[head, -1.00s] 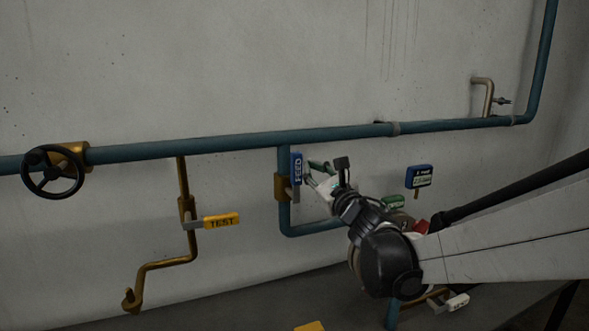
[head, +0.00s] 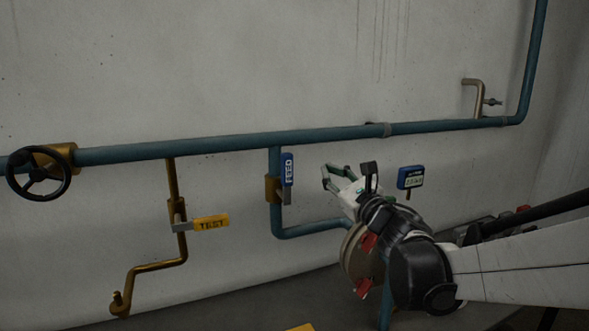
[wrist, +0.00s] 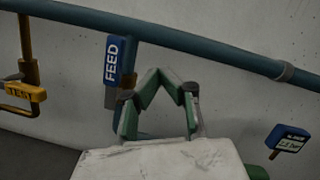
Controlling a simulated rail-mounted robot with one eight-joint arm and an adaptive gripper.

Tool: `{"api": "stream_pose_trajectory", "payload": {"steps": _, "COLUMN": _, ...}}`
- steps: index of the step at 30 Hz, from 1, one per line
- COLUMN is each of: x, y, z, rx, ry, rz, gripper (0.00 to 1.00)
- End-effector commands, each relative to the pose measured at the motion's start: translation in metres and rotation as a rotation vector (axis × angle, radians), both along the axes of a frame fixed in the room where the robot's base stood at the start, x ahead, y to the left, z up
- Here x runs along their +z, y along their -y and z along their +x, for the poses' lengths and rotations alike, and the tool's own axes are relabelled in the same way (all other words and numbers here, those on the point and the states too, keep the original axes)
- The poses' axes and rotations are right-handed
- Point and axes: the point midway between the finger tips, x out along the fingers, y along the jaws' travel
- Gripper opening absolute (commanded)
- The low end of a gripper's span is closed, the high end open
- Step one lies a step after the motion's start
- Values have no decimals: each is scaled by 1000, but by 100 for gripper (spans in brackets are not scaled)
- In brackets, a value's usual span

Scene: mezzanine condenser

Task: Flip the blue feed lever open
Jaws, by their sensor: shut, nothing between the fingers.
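The blue feed lever (head: 287,170) stands upright beside its brass valve body (head: 271,190) on the short vertical teal pipe. Its white FEED lettering also reads upright in the wrist view, where the lever (wrist: 119,60) is left of my fingers. My gripper (head: 328,176) is to the right of the lever, apart from it, with a visible gap of wall between. In the wrist view the two green fingers of my gripper (wrist: 163,77) bend in towards each other, shut and empty.
A yellow TEST lever (head: 211,223) sticks out sideways on a brass pipe to the left. A black handwheel (head: 38,174) is at far left. A blue gauge (head: 411,178) is right of my gripper. The long teal pipe (head: 200,147) runs above.

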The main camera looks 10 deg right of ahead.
Motion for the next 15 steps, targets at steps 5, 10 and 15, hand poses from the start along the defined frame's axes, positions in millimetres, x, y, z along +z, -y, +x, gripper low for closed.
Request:
{"api": "stream_pose_trajectory", "payload": {"steps": 5, "x": 0, "y": 15, "z": -27, "rx": -4, "ry": -1, "rz": 0, "gripper": 0}}
{"api": "stream_pose_trajectory", "payload": {"steps": 10, "x": 0, "y": 21, "z": -40, "rx": -2, "ry": 0, "rz": 0, "gripper": 0}}
{"api": "stream_pose_trajectory", "payload": {"steps": 15, "x": 0, "y": 23, "z": -44, "rx": -1, "ry": -1, "rz": 0, "gripper": 0}}
